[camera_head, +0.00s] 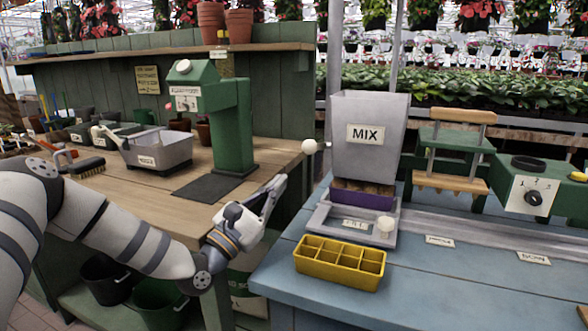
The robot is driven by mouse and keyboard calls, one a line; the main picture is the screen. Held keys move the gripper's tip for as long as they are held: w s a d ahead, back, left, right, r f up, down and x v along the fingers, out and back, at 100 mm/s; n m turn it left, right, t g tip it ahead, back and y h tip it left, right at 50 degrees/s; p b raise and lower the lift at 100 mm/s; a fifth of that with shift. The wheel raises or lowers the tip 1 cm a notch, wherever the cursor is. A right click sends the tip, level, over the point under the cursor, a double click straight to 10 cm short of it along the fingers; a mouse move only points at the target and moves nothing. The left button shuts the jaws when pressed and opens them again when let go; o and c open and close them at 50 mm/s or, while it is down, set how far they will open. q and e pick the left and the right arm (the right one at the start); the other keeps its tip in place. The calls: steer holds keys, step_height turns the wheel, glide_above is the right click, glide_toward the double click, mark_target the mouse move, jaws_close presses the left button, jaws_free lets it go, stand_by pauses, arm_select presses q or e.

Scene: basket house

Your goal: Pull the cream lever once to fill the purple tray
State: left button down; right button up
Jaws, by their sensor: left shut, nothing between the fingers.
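The cream lever (310,146) ends in a round knob at the left side of the grey hopper (372,160) marked MIX. The purple tray (362,199) sits under the hopper; brown shows along its top, but the hopper hides most of its inside. My left gripper (281,183) is shut and empty, pointing up and right. It is below and left of the lever knob, apart from it, over the gap by the two benches. My right gripper is out of view.
A yellow tray (340,263) with empty-looking cells is on the blue bench (445,285) in front of the hopper. A short cream knob (386,226) stands on the hopper's base. A green dial box (536,194) is at right. A green machine (232,120) stands on the wooden bench.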

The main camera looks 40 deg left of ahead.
arm_select(q)
steer(key=x, duration=0.6)
steer(key=shift+w, duration=0.2)
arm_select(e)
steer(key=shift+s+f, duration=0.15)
arm_select(q)
steer(key=shift+r, duration=0.15)
